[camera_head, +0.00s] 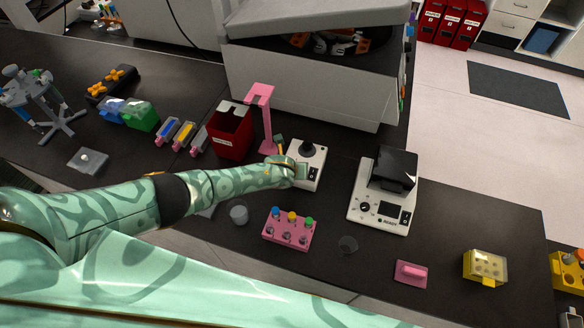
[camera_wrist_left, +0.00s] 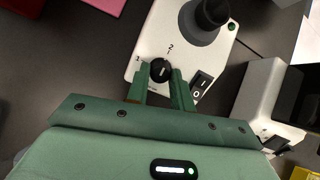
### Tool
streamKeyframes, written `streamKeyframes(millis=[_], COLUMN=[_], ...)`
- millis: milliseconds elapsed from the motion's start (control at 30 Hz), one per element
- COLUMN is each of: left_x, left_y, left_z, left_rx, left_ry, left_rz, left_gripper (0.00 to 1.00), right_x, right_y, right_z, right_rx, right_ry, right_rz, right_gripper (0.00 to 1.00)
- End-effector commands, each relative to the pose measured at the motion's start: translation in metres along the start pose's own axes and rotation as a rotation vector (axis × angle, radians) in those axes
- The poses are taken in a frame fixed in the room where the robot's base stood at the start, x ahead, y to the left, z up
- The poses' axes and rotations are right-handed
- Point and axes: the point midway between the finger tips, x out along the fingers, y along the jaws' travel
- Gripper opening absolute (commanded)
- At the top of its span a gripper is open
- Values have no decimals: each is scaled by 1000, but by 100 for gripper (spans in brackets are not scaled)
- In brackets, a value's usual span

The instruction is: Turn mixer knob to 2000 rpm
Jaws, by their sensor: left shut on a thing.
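The mixer (camera_head: 310,158) is a small white machine with a black cup-shaped top, standing mid-bench in the head view. In the left wrist view the mixer (camera_wrist_left: 174,38) shows its black knob (camera_wrist_left: 160,69), with printed marks 1 and 2 around it and a black rocker switch (camera_wrist_left: 201,84) to the right. My left gripper (camera_wrist_left: 162,80) has its green fingers closed on the knob's two sides. The knob's pale pointer line points roughly up, near the 2 mark. In the head view my left forearm and hand hide the knob. My right gripper is not in view.
A white device with a black top (camera_head: 384,191) stands right of the mixer. A pink stand (camera_head: 265,120) and a red bin (camera_head: 231,131) are behind and left. A pink block with colored knobs (camera_head: 288,229) lies in front. A large grey-white machine (camera_head: 310,82) stands behind.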

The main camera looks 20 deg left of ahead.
Motion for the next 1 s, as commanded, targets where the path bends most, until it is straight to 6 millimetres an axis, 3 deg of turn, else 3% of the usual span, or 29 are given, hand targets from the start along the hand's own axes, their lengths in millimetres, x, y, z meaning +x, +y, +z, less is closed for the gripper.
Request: streamKeyframes(millis=[567, 600, 667, 1000], left_x=[0, 0, 0, -2], left_y=[1, 1, 1, 0], left_z=[-2, -2, -2, -1], left_rx=[36, 36, 36, 36], left_ry=[4, 4, 4, 2], left_rz=[-3, -3, -3, -4], left_gripper=[0, 26, 43, 45], right_x=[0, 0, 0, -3], right_y=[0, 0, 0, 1], right_z=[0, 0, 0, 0], right_rx=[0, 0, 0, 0], right_ry=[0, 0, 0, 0], right_rz=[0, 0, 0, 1], right_gripper=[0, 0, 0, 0])
